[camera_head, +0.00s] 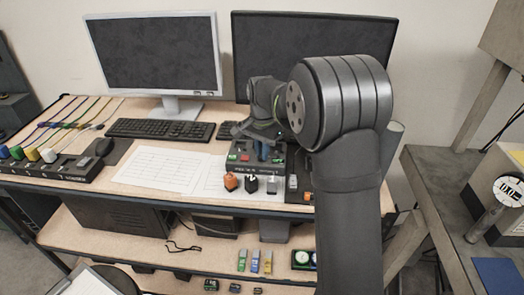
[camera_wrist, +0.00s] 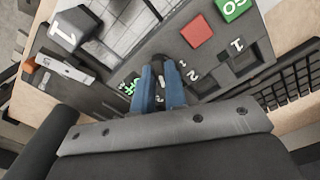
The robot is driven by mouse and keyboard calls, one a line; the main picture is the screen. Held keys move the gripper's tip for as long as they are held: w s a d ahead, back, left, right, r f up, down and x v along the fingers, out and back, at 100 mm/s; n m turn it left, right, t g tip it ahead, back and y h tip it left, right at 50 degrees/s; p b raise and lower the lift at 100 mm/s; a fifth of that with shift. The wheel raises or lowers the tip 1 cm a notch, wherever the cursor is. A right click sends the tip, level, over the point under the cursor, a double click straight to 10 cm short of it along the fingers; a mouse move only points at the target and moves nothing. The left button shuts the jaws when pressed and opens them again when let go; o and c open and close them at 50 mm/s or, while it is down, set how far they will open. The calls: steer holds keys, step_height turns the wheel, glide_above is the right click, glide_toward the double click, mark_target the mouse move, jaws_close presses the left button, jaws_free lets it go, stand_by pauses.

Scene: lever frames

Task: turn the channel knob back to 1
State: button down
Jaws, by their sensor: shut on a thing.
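The dark control box (camera_head: 277,170) stands near the front edge of the desk, and its face fills much of the wrist view (camera_wrist: 275,60). The channel knob (camera_wrist: 160,62) is a small dark knob, mostly hidden between the blue fingers. My gripper (camera_wrist: 162,80) is shut on the knob from above.
A red button (camera_wrist: 196,33) and a green GO button (camera_wrist: 230,8) sit beside the knob. A grey block marked 1 (camera_wrist: 75,28) is at upper left. A keyboard (camera_head: 160,130) lies left.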

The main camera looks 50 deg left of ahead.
steer(key=n, duration=1.1)
steer(key=shift+r+n, duration=0.1)
steer(key=shift+n, duration=1.6)
steer(key=c, duration=1.5)
jaws_free()
steer(key=shift+o, duration=0.2)
step_height(320, 180, up, 17)
steer(key=shift+r, duration=0.2)
